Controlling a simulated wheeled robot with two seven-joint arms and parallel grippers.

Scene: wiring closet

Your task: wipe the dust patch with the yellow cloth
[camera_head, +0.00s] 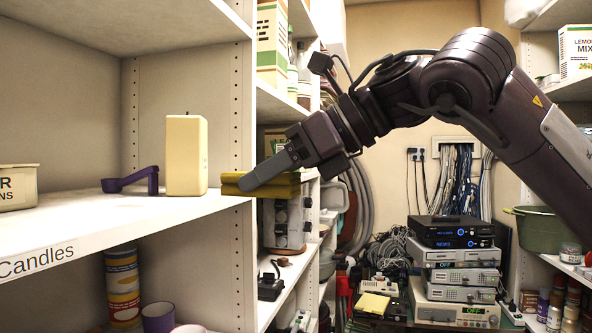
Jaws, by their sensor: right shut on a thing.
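The yellow cloth (230,188) is a folded, olive-yellow pad at the right end of the white shelf (110,217). My right gripper (250,182) reaches in from the right and is shut on the cloth, with a grey finger lying across it. The cloth sits at the shelf's edge by the upright; I cannot tell whether it touches the shelf surface. I cannot make out a dust patch in this view. My left gripper is not in view.
A cream box-shaped item (187,155) stands on the shelf just left of the cloth. A purple scoop (132,180) and a labelled cream tub (18,187) are further left. A shelf upright (243,120) rises beside the cloth. Stacked electronics (455,258) fill the back floor.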

